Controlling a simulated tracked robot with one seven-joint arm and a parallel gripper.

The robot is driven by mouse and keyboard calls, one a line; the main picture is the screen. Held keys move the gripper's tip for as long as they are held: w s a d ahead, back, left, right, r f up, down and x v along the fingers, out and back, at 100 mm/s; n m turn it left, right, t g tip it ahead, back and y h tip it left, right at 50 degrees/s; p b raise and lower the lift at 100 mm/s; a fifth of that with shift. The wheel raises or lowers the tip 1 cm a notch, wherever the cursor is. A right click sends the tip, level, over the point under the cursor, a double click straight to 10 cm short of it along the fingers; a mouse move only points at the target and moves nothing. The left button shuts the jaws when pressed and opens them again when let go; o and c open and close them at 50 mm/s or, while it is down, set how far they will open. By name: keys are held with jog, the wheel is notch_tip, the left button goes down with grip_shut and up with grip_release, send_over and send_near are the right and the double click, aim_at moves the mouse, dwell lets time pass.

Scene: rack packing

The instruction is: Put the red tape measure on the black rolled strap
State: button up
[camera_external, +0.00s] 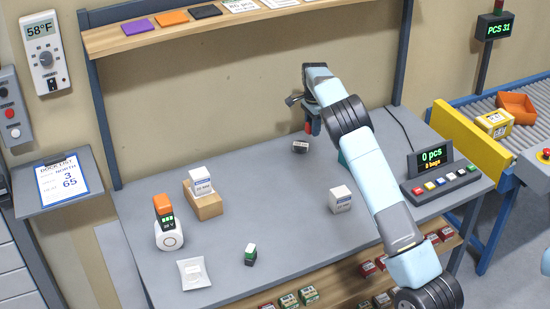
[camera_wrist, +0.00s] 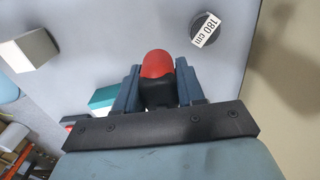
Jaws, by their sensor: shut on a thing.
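The red tape measure (camera_wrist: 157,65), red with a black part, is held between the two blue fingers of my gripper (camera_wrist: 159,76) in the wrist view. In the external view only a small red bit of the tape measure (camera_external: 308,127) shows beside my gripper (camera_external: 312,126), above the back of the table. The black rolled strap (camera_wrist: 205,29), with a white 180 cm label, lies on the table apart from the tape measure. In the external view the strap (camera_external: 300,146) is just below and left of my gripper.
A white box (camera_external: 340,199) stands right of centre, and another sits on a tan box (camera_external: 206,206) at the left. A keypad display (camera_external: 440,182) is at the right.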

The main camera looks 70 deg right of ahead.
send_over(300, 144)
jog(key=f, duration=0.6)
jog(key=shift+s+a+f, duration=0.25)
jog(key=shift+s+f, duration=0.05)
jog(key=shift+f, duration=0.05)
jog(key=shift+w+d+f, duration=0.2)
jog(key=shift+w+f, duration=0.05)
jog(key=shift+f, duration=1.65)
jog(key=shift+f, duration=0.15)
jog(key=o, duration=1.2)
jog(key=shift+c, duration=0.2)
